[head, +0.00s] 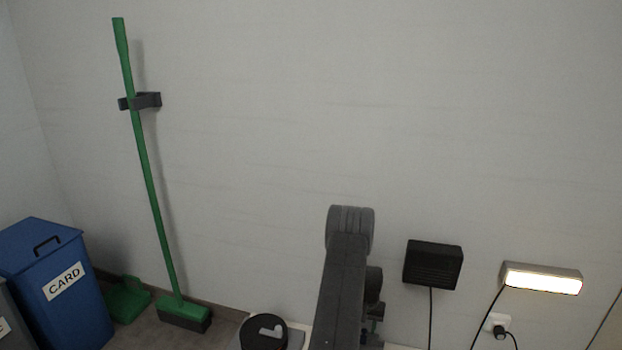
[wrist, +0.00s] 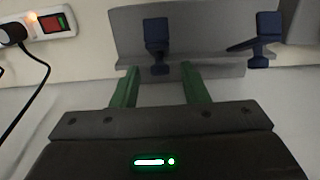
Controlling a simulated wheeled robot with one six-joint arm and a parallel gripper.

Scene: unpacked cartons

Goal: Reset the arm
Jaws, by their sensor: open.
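My arm shows in the head view as a grey link rising from the bottom edge, right of the middle, in front of the white wall. My gripper's jaws are not clearly seen there. In the wrist view my gripper (wrist: 157,75) has two green fingers set well apart, with nothing between them. Beyond the fingertips is a grey bracket or rail (wrist: 205,32) with two dark blue clamp-like parts (wrist: 157,38) on it. I cannot tell whether the fingertips touch it.
A blue bin labelled CARD (head: 70,290) stands at the left. A green broom (head: 150,180) leans in a wall clip, beside a green dustpan (head: 127,300). A black box (head: 433,265) and a lit lamp (head: 542,278) are at the right. A power strip (wrist: 50,24) shows in the wrist view.

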